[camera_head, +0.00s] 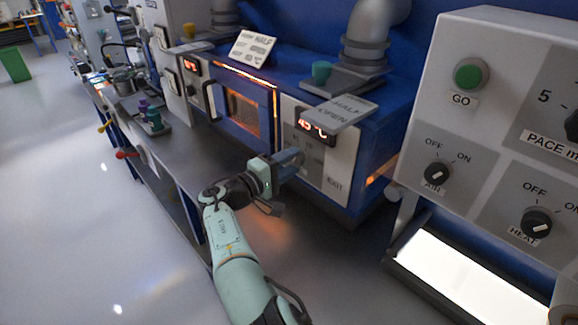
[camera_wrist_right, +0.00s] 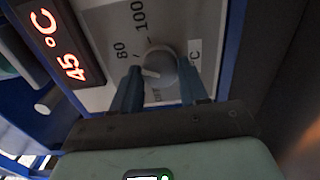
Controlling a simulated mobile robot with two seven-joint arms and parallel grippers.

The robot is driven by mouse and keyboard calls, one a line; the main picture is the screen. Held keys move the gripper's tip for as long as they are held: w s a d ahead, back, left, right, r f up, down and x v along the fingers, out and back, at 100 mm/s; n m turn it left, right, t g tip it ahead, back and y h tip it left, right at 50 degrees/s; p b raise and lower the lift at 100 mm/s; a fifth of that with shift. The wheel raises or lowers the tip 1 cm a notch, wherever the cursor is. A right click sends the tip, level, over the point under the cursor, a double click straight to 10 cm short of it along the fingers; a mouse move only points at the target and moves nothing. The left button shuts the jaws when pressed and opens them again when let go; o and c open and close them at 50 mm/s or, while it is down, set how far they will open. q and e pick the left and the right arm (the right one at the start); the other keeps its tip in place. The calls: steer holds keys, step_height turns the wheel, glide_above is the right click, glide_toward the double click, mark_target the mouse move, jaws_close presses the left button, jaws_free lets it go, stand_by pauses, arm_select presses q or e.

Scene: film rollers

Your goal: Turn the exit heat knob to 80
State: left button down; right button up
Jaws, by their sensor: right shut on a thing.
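The exit heat knob (camera_wrist_right: 165,66) is a round grey knob on a pale panel in the right wrist view. Its white mark points left in that picture, a little below the 80 label (camera_wrist_right: 121,50). The 100 label (camera_wrist_right: 138,14) is farther up. My right gripper (camera_wrist_right: 160,72) has its blue fingers on either side of the knob and is shut on it. In the head view my right gripper (camera_head: 295,161) is at the exit panel (camera_head: 336,170) and hides the knob. A red display (camera_wrist_right: 70,47) reads 45 °C. My left gripper is in neither view.
A grey control box (camera_head: 480,90) with a green GO button (camera_head: 470,74) and other knobs stands at the right. A HALF OPEN plate (camera_head: 345,112) juts out above the exit panel. A blue oven door (camera_head: 243,110) is left of the panel.

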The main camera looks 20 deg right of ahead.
stand_by(0.4)
steer(key=o, duration=1.1)
steer(key=shift+c, duration=0.2)
steer(key=v, duration=1.3)
steer(key=shift+a, duration=0.25)
steer(key=shift+s, duration=0.1)
